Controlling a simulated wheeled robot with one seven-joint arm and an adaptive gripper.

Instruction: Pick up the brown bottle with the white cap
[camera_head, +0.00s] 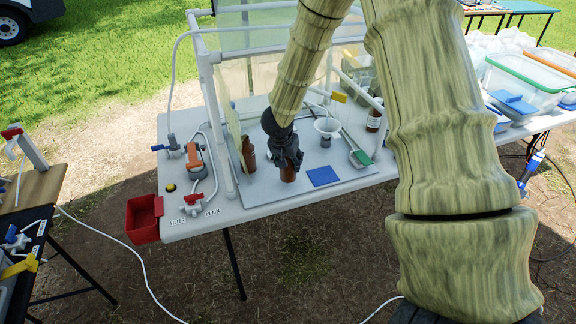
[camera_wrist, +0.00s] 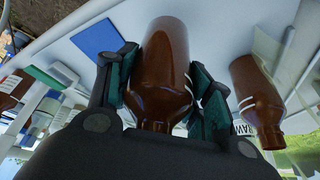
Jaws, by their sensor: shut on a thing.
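My gripper (camera_head: 286,158) points down over the white table and is shut on a brown bottle (camera_head: 288,174). In the wrist view the gripper's dark green finger pads (camera_wrist: 163,85) press on both sides of this brown bottle (camera_wrist: 163,60), around its shoulder. The bottle's top end is hidden by the gripper, so its cap does not show. I cannot tell whether its base touches the table. A second brown bottle (camera_head: 249,154) stands just left of the gripper; it also shows in the wrist view (camera_wrist: 256,100), apart from the fingers.
A blue square (camera_head: 323,176) lies right of the held bottle. A white funnel (camera_head: 327,127) and another brown bottle (camera_head: 374,118) stand farther right. A white pipe frame (camera_head: 213,110) rises at left and behind. A red bin (camera_head: 144,218) hangs at the table's left corner.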

